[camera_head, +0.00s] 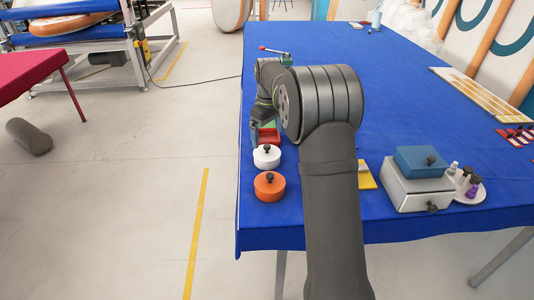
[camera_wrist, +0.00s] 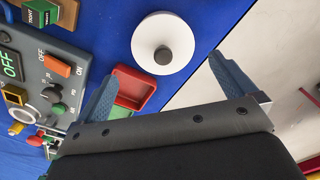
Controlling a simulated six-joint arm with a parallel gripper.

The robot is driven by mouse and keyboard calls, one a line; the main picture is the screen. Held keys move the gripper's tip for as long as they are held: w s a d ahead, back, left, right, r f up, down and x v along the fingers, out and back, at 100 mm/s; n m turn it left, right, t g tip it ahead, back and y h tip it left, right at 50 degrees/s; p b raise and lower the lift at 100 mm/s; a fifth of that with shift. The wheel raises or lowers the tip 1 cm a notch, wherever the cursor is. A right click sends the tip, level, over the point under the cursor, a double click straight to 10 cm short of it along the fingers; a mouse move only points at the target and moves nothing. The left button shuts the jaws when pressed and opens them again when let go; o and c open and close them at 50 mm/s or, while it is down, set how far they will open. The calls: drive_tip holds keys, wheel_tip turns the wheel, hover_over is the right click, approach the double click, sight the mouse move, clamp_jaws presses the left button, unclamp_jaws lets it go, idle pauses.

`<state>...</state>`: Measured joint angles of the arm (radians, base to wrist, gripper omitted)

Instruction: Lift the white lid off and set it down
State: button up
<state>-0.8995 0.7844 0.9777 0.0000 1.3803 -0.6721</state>
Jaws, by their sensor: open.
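The white lid (camera_head: 266,155) is round with a dark knob on top. It sits near the left edge of the blue table, just behind an orange round lidded pot (camera_head: 270,185). In the wrist view the white lid (camera_wrist: 163,43) lies ahead of the fingertips, with its knob near its middle. What is under the lid is hidden. My gripper (camera_wrist: 158,82) is open and empty, its two blue-grey fingers spread apart, short of the lid in that picture. In the head view my arm hides most of the gripper.
A red tray (camera_wrist: 134,88) and a grey switch panel (camera_wrist: 50,85) lie beside the lid. A grey box with a blue top (camera_head: 420,160) and a white dish of small bottles (camera_head: 470,190) stand at right. The table's left edge is close. The table's middle is clear.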

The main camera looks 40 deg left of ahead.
sight(267, 146)
drive_tip(key=shift+s+f, duration=0.2)
drive_tip(key=shift+f, duration=2.75)
drive_tip(key=c, duration=0.8)
